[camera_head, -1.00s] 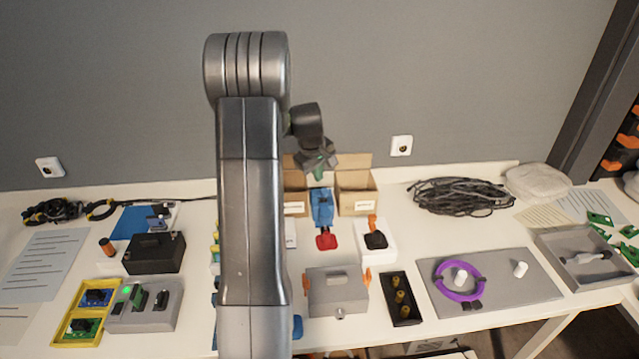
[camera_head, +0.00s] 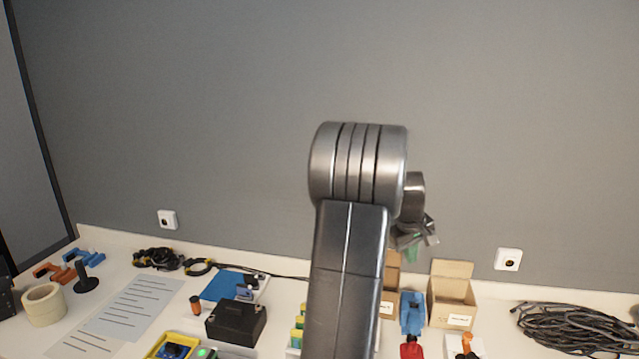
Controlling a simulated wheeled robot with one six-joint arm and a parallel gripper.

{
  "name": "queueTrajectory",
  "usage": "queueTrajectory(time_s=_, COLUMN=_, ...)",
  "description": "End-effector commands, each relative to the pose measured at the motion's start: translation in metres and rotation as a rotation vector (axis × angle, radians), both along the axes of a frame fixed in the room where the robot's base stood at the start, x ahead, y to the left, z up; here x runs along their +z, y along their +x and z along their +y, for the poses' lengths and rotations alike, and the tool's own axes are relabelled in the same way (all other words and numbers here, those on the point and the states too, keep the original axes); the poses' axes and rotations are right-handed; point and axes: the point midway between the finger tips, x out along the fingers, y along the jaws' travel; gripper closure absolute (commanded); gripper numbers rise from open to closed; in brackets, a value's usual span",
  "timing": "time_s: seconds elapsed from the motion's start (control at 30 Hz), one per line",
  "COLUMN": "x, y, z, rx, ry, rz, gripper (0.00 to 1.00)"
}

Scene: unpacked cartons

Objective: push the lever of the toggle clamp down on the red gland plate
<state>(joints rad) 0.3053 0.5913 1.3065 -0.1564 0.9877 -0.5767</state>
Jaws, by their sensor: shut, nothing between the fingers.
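A red piece (camera_head: 411,348), which looks like the red gland plate, shows at the bottom edge, partly cut off by the frame. A blue part (camera_head: 412,312) stands directly behind it; it may belong to the toggle clamp, but I cannot make out the lever or its position. My gripper (camera_head: 420,240) is up in the air above and behind the blue part, apart from it. It is shut and empty, small in view and partly hidden by my own arm.
Open cartons (camera_head: 452,296) stand behind and right of the blue part. An orange-topped item (camera_head: 465,345) is close on the right. A cable coil (camera_head: 577,328) lies far right. A black box (camera_head: 236,322) and tape roll (camera_head: 44,304) are left. Grey wall behind.

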Motion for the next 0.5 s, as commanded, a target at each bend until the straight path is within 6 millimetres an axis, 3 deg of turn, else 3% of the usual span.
queueTrajectory(time_s=0.17, x=-0.018, y=0.004, z=-0.004, rx=-0.001, ry=0.001, rz=0.003, gripper=1.0)
queueTrajectory(time_s=0.5, x=-0.079, y=0.019, z=-0.019, rx=-0.001, ry=0.001, rz=0.0, gripper=1.0)
